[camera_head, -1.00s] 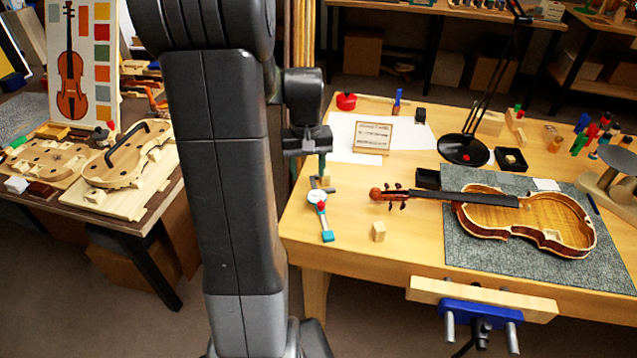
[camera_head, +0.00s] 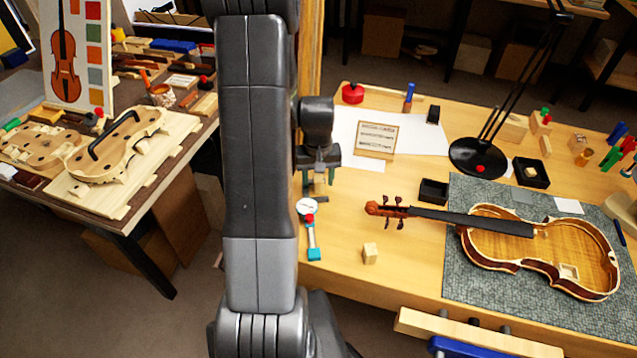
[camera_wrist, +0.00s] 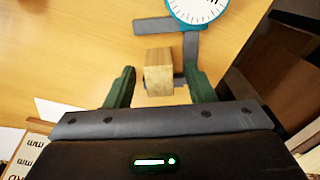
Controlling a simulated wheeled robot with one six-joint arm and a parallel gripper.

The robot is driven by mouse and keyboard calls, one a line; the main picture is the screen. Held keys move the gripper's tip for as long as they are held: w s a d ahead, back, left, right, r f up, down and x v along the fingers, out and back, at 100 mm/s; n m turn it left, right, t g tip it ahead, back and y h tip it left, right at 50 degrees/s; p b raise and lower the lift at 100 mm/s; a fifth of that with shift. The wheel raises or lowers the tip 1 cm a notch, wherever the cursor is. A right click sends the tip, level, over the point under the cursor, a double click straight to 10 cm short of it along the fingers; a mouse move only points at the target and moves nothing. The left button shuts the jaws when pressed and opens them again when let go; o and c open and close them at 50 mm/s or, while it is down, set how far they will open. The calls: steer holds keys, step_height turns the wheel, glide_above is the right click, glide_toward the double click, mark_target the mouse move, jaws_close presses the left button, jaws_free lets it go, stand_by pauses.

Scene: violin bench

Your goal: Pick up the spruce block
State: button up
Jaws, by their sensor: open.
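A small pale wooden block (camera_wrist: 158,72) stands on the bench between the two green fingers of my gripper (camera_wrist: 160,78) in the wrist view. The fingers are open, with a gap on each side of the block. In the head view my gripper (camera_head: 319,176) is over the far end of a dial caliper (camera_head: 308,222), and the block is mostly hidden there. A second small pale block (camera_head: 370,254) stands on the bench to the right of the caliper. I cannot tell from looks alone which is spruce.
The caliper's dial (camera_wrist: 198,6) and grey bar lie close beyond the block. A violin (camera_head: 540,250) lies on a grey mat (camera_head: 465,280) to the right. A framed card (camera_head: 376,140) stands behind.

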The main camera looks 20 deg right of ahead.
steer(key=shift+c, duration=0.4)
jaws_close()
